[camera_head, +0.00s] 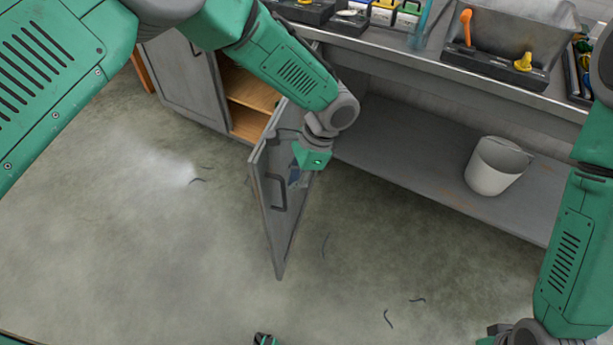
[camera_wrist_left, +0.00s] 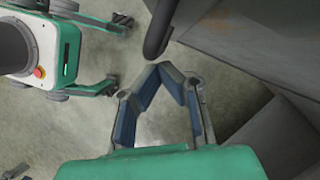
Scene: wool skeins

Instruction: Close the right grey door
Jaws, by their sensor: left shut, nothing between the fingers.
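The right grey door (camera_head: 270,225) stands swung open from the cabinet, its free edge out over the floor. It has a dark handle (camera_head: 277,192), which also shows at the top of the left wrist view (camera_wrist_left: 158,28). My left gripper (camera_head: 294,178) is at the door's handle side, to the right of the handle. Its fingertips (camera_wrist_left: 165,68) meet with nothing between them, just below the handle in the wrist view. Whether they touch the door I cannot tell. My right forearm is at the right edge, its gripper out of view.
The left grey door (camera_head: 187,82) is shut beside the open cabinet with wooden shelves (camera_head: 250,92). A white bucket (camera_head: 494,168) stands on the low grey shelf (camera_head: 410,150). Tools and bins line the worktop (camera_head: 385,42). The floor (camera_head: 130,240) in front is mostly clear, with a few dark scraps.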

